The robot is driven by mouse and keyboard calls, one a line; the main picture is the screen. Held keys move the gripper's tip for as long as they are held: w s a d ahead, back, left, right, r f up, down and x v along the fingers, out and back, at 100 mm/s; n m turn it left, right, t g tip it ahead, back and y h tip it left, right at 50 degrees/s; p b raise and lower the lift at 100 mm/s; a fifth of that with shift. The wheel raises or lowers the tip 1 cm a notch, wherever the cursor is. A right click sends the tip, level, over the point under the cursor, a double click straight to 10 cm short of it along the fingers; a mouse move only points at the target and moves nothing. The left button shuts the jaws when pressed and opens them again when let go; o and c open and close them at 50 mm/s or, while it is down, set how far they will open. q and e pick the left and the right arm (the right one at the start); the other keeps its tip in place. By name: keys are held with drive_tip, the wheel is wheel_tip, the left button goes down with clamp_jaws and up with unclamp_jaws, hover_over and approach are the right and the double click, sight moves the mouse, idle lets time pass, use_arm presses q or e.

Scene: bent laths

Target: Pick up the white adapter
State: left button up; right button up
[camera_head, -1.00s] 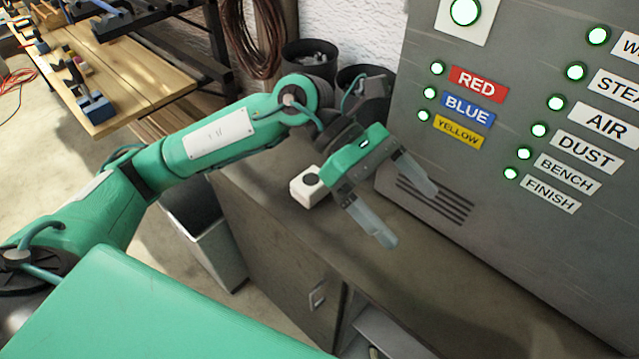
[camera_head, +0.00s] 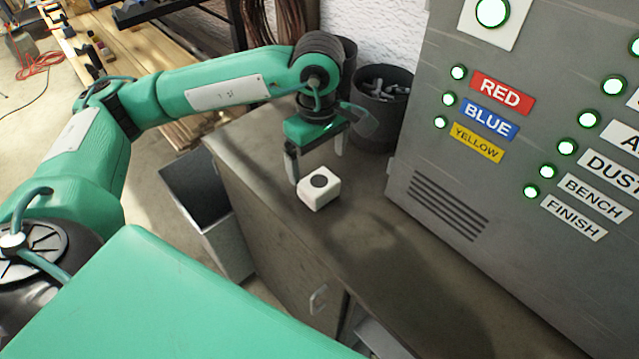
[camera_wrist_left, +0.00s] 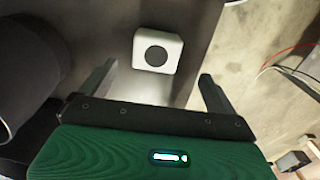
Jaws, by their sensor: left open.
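The white adapter (camera_head: 319,189) is a small white block with a dark round face on top. It sits on the grey-brown cabinet top near its left end. My left gripper (camera_head: 317,165) is open, pointing down, just behind the adapter in the head view. In the left wrist view the adapter (camera_wrist_left: 157,50) lies beyond the fingertips, roughly between the two fingers of the left gripper (camera_wrist_left: 155,80). Nothing is between the fingers, and I see no contact. My right gripper is not in view.
A dark bucket (camera_head: 382,108) with metal parts stands behind the adapter. A grey control panel (camera_head: 440,165) with labelled green lights rises to the right. A grey bin (camera_head: 215,220) stands on the floor left of the cabinet (camera_head: 262,215). The front of the cabinet top is clear.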

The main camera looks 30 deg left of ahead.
sight(319, 181)
use_arm(q)
wheel_tip(319, 181, down, 3)
drive_tip(key=shift+r, duration=0.1)
drive_tip(key=shift+w+f+p, duration=0.1)
drive_tip(key=shift+f+p, duration=0.5)
drive_tip(key=shift+p, duration=0.25)
drive_tip(key=f+p, duration=0.1)
drive_tip(key=f, duration=0.2)
drive_tip(key=shift+w+a+f+p, duration=0.1)
drive_tip(key=shift+w+f+p, duration=0.1)
drive_tip(key=shift+p, duration=0.1)
drive_tip(key=shift+f, duration=0.4)
drive_tip(key=shift+c, duration=0.4)
drive_tip(key=c, duration=1)
